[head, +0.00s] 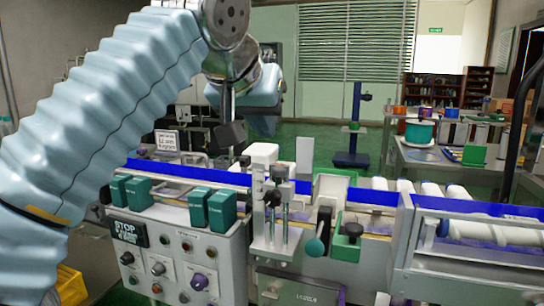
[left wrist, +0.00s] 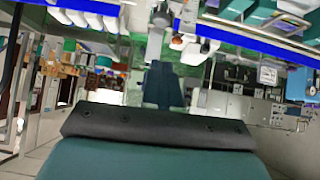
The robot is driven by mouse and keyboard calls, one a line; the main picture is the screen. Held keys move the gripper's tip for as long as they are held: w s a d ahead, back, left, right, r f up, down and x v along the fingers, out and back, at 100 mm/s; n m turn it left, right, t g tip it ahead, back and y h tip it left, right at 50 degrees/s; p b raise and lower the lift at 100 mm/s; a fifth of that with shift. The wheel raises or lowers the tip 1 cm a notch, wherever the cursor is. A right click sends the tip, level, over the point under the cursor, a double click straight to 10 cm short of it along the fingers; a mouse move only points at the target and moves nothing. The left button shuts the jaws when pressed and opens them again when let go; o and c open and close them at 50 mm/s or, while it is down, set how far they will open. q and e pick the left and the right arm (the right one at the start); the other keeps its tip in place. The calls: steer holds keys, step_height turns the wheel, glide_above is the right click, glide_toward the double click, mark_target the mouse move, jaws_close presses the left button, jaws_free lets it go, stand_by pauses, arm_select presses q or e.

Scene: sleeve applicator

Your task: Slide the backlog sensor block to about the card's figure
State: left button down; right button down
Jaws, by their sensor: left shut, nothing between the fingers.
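A small white card with printed lines (head: 166,141) stands behind the left part of the conveyor line; its figure is too small to read. Teal blocks sit along the front rail in two pairs, a left pair (head: 137,193) and a right pair (head: 222,212). I cannot tell which block is the backlog sensor block. My left gripper (head: 230,134) hangs above and behind the rail, right of the card and apart from the teal blocks. It is shut and empty. In the left wrist view a dark bar (left wrist: 160,128) of my gripper fills the lower middle. My right gripper is not in view.
Posts with dark clamps (head: 275,200) rise at the middle. White rollers (head: 455,192) lie at the right. A blue stand (head: 353,130) is behind. Green floor is open beyond.

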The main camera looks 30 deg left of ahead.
mark_target(277, 167)
arm_select(q)
steer(key=shift+w+a+f, duration=0.1)
steer(key=shift+w+f, duration=0.45)
steer(key=shift+f, duration=0.6)
steer(key=shift+w+a+f, duration=0.1)
steer(key=shift+w+f, duration=0.4)
steer(key=shift+f, duration=0.6)
steer(key=shift+w+a+f, duration=0.1)
steer(key=shift+w+f, duration=0.45)
steer(key=shift+f, duration=0.6)
